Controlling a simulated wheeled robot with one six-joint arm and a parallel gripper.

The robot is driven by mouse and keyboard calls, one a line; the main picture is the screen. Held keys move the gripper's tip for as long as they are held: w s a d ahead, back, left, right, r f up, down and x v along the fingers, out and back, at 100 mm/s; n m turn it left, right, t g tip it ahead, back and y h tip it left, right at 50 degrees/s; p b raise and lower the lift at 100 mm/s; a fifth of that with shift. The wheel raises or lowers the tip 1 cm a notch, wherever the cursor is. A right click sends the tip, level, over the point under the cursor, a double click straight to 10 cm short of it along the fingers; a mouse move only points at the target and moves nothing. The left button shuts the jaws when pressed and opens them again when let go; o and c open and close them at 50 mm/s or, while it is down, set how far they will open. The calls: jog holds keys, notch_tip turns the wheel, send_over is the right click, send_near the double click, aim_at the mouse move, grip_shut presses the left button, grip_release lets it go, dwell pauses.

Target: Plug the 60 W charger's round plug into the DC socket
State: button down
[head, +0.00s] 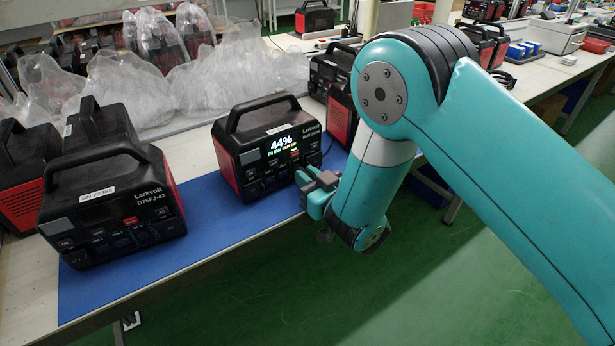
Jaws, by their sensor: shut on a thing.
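A black and red power station (268,150) stands upright on the blue mat (215,225), its lit display reading 44%. Its front panel with buttons and sockets faces me, but I cannot tell which is the DC socket. My gripper (308,188) is just in front of the lower right of that panel, low over the mat's edge. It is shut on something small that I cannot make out. I cannot tell whether it touches the panel. The charger and its round plug cannot be made out.
A second power station (110,200), display dark, stands at the left of the mat. More stations stand behind it and beyond the lit one (340,115). Plastic-wrapped units (125,85) line the back. The green floor (330,285) in front is clear.

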jog(key=shift+w+a+p, duration=0.1)
jog(key=shift+w+p, duration=0.05)
jog(key=shift+p, duration=0.35)
jog(key=c, duration=1)
grip_release()
